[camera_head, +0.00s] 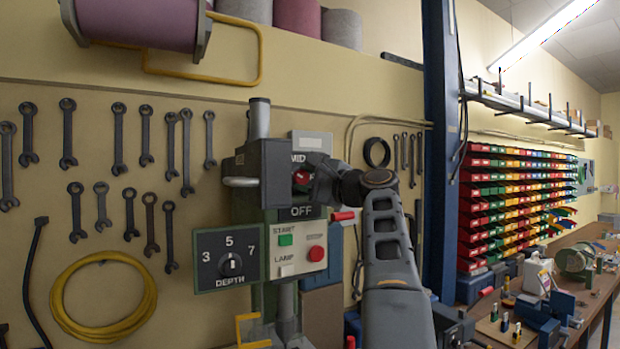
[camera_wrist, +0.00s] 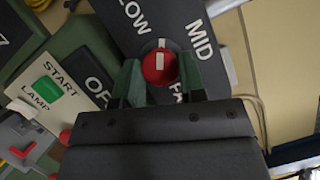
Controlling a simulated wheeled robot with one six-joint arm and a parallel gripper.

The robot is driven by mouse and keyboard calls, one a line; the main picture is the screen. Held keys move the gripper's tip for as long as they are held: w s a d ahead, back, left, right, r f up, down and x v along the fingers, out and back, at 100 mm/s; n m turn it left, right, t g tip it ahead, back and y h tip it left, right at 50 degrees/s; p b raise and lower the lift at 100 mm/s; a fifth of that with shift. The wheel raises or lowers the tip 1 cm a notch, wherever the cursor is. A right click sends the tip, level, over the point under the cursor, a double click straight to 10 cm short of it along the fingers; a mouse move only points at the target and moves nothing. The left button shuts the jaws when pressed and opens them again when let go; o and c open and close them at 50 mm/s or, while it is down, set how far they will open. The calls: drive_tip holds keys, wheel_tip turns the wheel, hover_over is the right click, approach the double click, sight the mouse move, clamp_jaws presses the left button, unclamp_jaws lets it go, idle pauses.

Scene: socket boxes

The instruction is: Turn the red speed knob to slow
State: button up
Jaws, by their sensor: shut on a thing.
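The red speed knob (camera_wrist: 159,67) is round with a white pointer stripe. It sits on a dark panel with the labels "LOW", its start cut off, "MID" and "FA", partly hidden. In the wrist view the stripe points up, between "LOW" and "MID", closer to the "LOW" side. My gripper (camera_wrist: 160,84) has its two green fingers on either side of the knob and is shut on it. In the head view the knob (camera_head: 301,176) shows as a small red patch, and my gripper (camera_head: 308,180) covers most of the labels.
Below the knob are an "OFF" label, a green START button (camera_head: 285,240), a red STOP button (camera_head: 316,254) and a lamp switch (camera_head: 287,270). A DEPTH dial (camera_head: 231,265) is at lower left. Wrenches hang at left, and a blue post (camera_head: 440,150) stands right of my arm.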

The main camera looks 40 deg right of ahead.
drive_tip(key=shift+f, duration=0.1)
idle(0.3)
drive_tip(key=o, duration=0.9)
drive_tip(key=shift+s+d+b, duration=0.2)
drive_tip(key=shift+s+b, duration=0.1)
drive_tip(key=shift+s, duration=0.2)
drive_tip(key=b+v, duration=0.3)
drive_tip(key=v, duration=0.9)
drive_tip(key=shift+s+b, duration=0.35)
drive_tip(key=shift+s, duration=0.05)
